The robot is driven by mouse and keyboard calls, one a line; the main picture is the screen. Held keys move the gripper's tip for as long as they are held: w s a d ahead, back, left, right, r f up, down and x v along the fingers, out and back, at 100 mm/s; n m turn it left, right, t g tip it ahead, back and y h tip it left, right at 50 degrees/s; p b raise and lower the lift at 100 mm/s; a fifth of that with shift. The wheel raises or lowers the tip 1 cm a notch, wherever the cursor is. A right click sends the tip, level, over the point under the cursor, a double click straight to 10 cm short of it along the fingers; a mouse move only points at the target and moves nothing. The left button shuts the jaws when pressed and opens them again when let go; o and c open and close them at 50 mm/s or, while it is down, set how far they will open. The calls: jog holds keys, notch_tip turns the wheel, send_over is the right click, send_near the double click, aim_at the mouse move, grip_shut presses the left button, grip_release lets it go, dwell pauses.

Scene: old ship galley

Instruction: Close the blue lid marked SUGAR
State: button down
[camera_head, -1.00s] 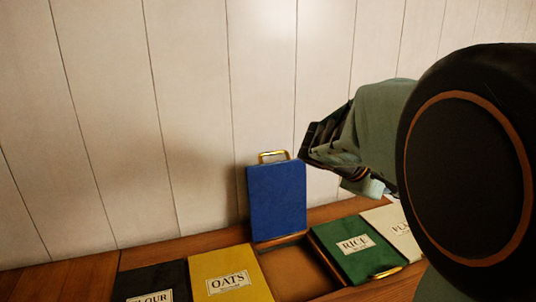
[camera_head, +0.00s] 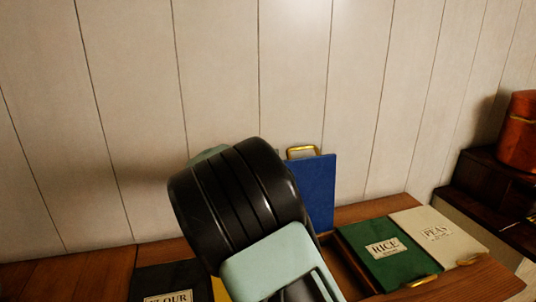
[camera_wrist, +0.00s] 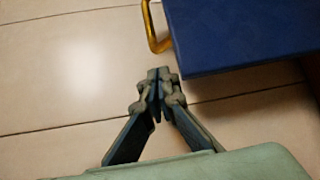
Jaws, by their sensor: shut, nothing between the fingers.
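The blue lid (camera_head: 317,190) stands open and upright against the pale plank wall, behind its open compartment (camera_head: 345,268). Its brass handle (camera_head: 302,152) is at the top edge. No SUGAR label shows on the side that faces me. My arm covers the lid's left part in the head view. In the wrist view the lid (camera_wrist: 245,35) and its handle (camera_wrist: 154,28) are at upper right. My gripper (camera_wrist: 160,76) is shut and empty, beside the lid's edge in that picture. Its fingers are hidden in the head view, and I cannot tell whether they touch the lid.
The green RICE lid (camera_head: 388,252) and cream PEAS lid (camera_head: 438,235) lie shut to the right. The black FLOUR lid (camera_head: 165,282) is at left. My arm mostly hides the yellow lid (camera_head: 220,290). A red-orange container (camera_head: 518,132) stands on a dark shelf at far right.

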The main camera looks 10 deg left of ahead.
jog(key=p+x, duration=0.1)
jog(key=x, duration=0.4)
jog(key=shift+s+f+b, duration=0.1)
jog(key=shift+s+b, duration=0.1)
jog(key=shift+b, duration=0.25)
